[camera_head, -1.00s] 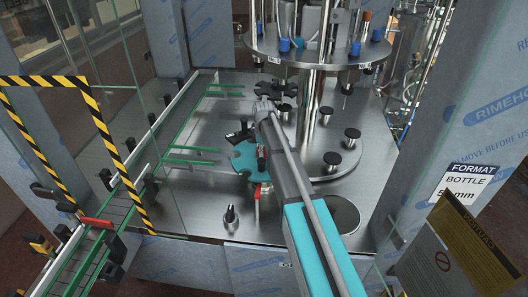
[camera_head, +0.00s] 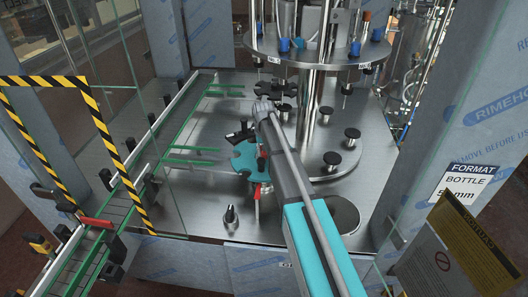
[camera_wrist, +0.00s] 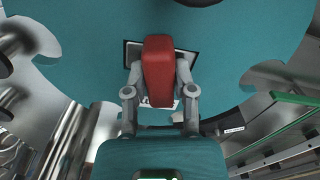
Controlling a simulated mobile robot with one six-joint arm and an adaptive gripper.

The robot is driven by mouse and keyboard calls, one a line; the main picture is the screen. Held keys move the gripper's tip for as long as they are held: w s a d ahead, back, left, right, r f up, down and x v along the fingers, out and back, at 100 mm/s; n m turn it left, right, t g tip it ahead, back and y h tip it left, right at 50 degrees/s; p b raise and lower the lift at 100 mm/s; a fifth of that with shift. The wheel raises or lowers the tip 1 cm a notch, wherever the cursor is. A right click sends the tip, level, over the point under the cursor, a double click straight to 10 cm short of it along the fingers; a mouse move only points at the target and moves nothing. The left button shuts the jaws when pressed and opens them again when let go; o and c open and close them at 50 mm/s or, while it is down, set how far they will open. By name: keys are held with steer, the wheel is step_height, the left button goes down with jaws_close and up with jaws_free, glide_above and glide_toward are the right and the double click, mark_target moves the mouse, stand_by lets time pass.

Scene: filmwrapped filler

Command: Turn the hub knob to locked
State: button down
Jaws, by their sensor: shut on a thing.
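The hub knob (camera_wrist: 158,70) is a red, upright block in the wrist view, on top of the teal star wheel (camera_wrist: 75,50). My gripper (camera_wrist: 159,92) has one finger on each side of the knob and is shut on it. A dark-edged label plate (camera_wrist: 190,60) lies under the knob, and its markings are mostly covered. In the head view the teal star wheel (camera_head: 245,160) shows left of my arm, which hides the knob and the fingertips there.
A conveyor with green rails (camera_head: 140,175) runs along the left, near a yellow-black striped frame (camera_head: 112,145). A steel column (camera_head: 308,105) and round filler carousel (camera_head: 315,48) stand behind. A small upright post (camera_head: 230,214) stands in front of the wheel.

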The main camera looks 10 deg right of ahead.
steer(key=shift+m, duration=1.4)
steer(key=shift+s, duration=0.1)
steer(key=shift+c, duration=2.2)
jaws_free()
steer(key=shift+n, duration=0.3)
